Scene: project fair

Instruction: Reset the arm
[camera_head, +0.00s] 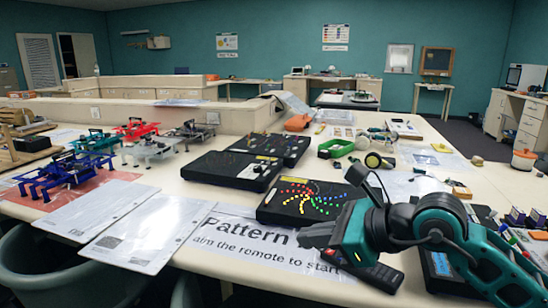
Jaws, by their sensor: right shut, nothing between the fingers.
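My right arm (470,240), teal and black, reaches in from the lower right of the head view. My right gripper (306,237) points left, over the front part of the white table (190,188). It is shut and empty. It hides part of the "Pattern" sign (240,240) and the near right corner of the black board with coloured dots (290,200). A black remote (382,277) lies just below the gripper, partly hidden by it. I cannot tell how far above the table the gripper is. My left gripper is not in view.
Blue, white and red frame-like models (68,175) stand at the left. White sheets (130,240) lie in front of them. More black boards (232,170) lie behind the sign. A green-rimmed item (335,148) and small parts lie farther back. Chairs (50,275) stand at the front left.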

